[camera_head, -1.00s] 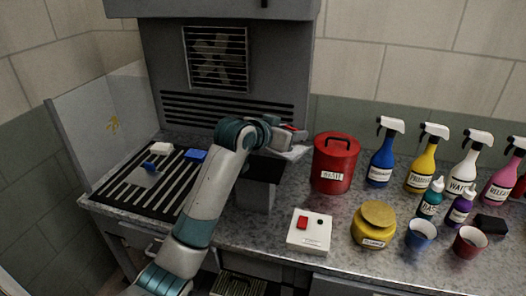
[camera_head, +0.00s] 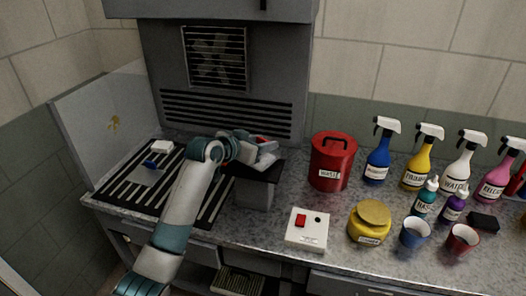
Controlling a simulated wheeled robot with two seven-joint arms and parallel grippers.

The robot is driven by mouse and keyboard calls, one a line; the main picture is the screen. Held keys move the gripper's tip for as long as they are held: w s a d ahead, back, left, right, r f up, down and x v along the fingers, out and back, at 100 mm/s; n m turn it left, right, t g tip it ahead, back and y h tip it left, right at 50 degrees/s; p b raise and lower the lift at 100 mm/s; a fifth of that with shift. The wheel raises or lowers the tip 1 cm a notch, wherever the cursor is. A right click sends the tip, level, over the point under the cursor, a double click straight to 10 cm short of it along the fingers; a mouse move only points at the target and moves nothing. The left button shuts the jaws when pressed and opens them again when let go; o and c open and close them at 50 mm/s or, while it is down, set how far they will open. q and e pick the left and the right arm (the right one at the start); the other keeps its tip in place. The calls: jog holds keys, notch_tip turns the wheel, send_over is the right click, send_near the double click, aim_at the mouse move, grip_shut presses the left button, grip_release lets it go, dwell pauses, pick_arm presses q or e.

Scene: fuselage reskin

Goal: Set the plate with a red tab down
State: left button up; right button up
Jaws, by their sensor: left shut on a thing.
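My left gripper (camera_head: 258,149) is shut on a pale plate (camera_head: 266,161), which shows only in part below the fingers. A bit of red (camera_head: 262,139) shows at the gripper; I cannot tell whether it is the tab or part of the gripper. The plate is over or just at the dark top of a grey block (camera_head: 254,196) on the counter; I cannot tell whether they touch. Another plate with a blue tab (camera_head: 150,164) lies on the black slotted grille at the left. My right gripper is not in view.
A white box with a red switch (camera_head: 307,229), a red waste can (camera_head: 332,161) and a yellow jar (camera_head: 370,221) stand right of the block. Spray bottles (camera_head: 422,160), small bottles and two cups stand farther right. A white block (camera_head: 161,147) lies on the grille.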

pick_arm(q)
notch_tip(320, 180, down, 3)
jog(key=shift+r+p, duration=0.1)
jog(key=shift+p, duration=0.65)
jog(key=shift+f, duration=0.3)
jog(key=shift+f, duration=0.1)
jog(key=o, duration=1.1)
jog(key=shift+o, duration=0.2)
jog(key=shift+s, duration=0.1)
